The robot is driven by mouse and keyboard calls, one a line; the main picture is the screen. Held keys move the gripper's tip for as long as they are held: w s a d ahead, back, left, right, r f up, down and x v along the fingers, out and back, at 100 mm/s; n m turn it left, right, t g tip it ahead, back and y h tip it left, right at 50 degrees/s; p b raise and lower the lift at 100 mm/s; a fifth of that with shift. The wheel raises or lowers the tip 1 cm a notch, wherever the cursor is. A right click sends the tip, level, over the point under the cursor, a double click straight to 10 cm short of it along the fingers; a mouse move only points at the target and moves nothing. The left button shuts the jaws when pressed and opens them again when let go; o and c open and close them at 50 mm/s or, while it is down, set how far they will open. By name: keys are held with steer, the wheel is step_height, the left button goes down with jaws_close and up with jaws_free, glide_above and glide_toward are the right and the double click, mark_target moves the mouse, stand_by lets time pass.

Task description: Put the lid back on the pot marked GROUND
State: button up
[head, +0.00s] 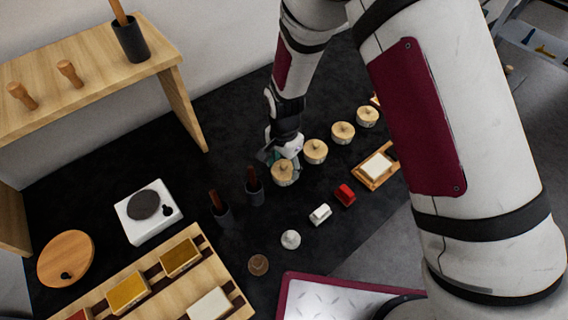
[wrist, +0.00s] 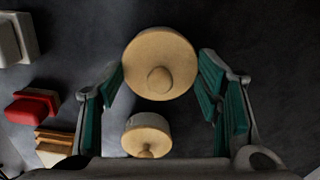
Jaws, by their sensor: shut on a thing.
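Several small round pots with pale wooden knobbed tops stand in a diagonal row on the black surface; one is this neighbouring pot (head: 315,151), perhaps the one low in the wrist view (wrist: 147,137). No marking is readable, so I cannot tell which is GROUND. My gripper (head: 278,154) is at the near-left end of the row. In the wrist view my gripper (wrist: 160,75) has its teal pads shut on either side of a round wooden lid (wrist: 160,60), knob up. This lid also shows in the head view (head: 283,168). What lies under it is mostly hidden.
Two dark cups with brown handles (head: 254,190) stand close left of my gripper. A white block (head: 320,214), a red block (head: 345,195) and a small wooden tray (head: 366,178) lie in front of the row. A wooden shelf (head: 90,75) stands back left.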

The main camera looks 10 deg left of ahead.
steer(key=o, duration=1.4)
steer(key=shift+o, duration=0.2)
steer(key=shift+r+p, duration=1.15)
steer(key=shift+r, duration=2.35)
jaws_close()
steer(key=shift+f, duration=0.2)
